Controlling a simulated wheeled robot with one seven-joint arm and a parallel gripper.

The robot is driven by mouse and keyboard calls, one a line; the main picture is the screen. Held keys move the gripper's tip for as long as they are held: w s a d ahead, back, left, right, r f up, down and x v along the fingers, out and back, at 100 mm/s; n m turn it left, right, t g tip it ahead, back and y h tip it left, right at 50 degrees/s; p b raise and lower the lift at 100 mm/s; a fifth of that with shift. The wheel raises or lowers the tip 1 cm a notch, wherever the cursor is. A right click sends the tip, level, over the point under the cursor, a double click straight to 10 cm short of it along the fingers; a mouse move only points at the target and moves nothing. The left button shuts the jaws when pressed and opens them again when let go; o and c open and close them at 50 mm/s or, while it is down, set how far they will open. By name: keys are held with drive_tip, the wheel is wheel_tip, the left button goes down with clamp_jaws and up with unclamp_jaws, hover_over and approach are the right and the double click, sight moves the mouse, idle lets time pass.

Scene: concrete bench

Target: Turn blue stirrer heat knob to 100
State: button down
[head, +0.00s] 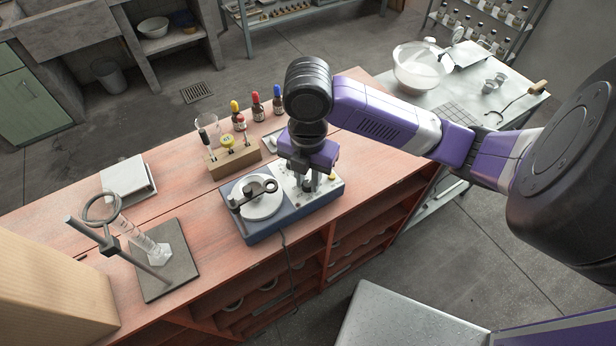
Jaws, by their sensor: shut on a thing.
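The blue stirrer (281,204) sits on the red-brown bench, with a round white plate (262,201) on its left part and a pale control panel on its right part. A dark clamp-like piece (247,195) lies over the plate. My gripper (309,178) points down over the panel, at the right part of the stirrer. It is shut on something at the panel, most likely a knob. The gripper and wrist hide the thing held, and the heat knob's marks and setting cannot be read.
A wooden block (233,157) with tools and several dropper bottles (258,108) stand behind the stirrer. A ring stand (165,262) with a glass cylinder and a white flat device (129,181) are to the left. A grey metal table (452,92) is at the back right.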

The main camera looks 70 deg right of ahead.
drive_tip(key=shift+r+m+p, duration=0.2)
drive_tip(key=shift+m+p, duration=0.1)
drive_tip(key=shift+p, duration=0.3)
drive_tip(key=shift+r+m+p, duration=0.15)
drive_tip(key=shift+m+p, duration=0.25)
drive_tip(key=shift+p, duration=0.65)
drive_tip(key=shift+m+p, duration=0.7)
drive_tip(key=shift+p, duration=0.35)
drive_tip(key=shift+f+m, duration=0.25)
drive_tip(key=shift+m, duration=0.65)
drive_tip(key=m, duration=0.2)
drive_tip(key=shift+f+m, duration=0.1)
drive_tip(key=shift+m, duration=0.3)
drive_tip(key=m, duration=1.2)
drive_tip(key=shift+m, duration=0.3)
